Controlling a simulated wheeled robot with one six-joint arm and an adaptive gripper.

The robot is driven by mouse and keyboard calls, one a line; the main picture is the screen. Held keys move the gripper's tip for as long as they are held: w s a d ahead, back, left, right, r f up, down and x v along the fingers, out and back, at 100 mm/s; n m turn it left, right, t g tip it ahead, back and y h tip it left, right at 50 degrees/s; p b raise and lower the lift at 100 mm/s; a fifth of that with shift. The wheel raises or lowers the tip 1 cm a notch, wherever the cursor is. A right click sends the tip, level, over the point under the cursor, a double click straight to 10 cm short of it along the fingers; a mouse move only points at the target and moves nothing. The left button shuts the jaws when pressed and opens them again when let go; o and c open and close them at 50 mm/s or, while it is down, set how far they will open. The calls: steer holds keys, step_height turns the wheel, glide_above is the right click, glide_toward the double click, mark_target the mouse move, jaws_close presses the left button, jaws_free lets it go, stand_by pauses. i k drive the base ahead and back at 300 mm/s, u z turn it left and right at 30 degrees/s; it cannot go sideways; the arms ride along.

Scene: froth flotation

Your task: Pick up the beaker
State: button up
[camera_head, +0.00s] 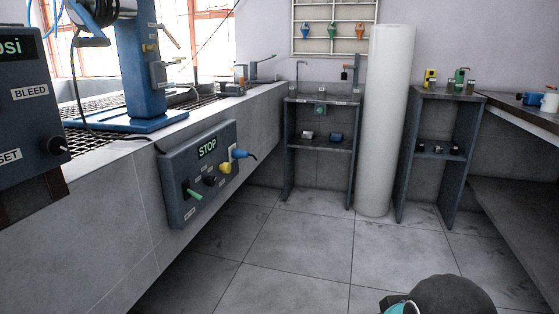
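I cannot make out a beaker for certain. A small pale, cup-like vessel (549,99) stands on the right-hand bench, near the right edge of the picture, and is too small to identify surely. A blue vessel (533,99) stands just left of it. A dark rounded part with a teal cap at the bottom edge looks like part of my own arm. My gripper is not in view.
A long tiled bench (110,240) with a STOP control box (200,170) runs along the left. A blue machine stand (141,65) is on it. Two narrow shelf stands (318,145) (432,155) flank a tall white column (390,120). The floor (300,245) between is clear.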

mark_target(292, 89)
steer(key=u, duration=0.2)
steer(key=i, duration=1.85)
steer(key=z, duration=0.25)
steer(key=i, duration=2.25)
steer(key=z, duration=0.45)
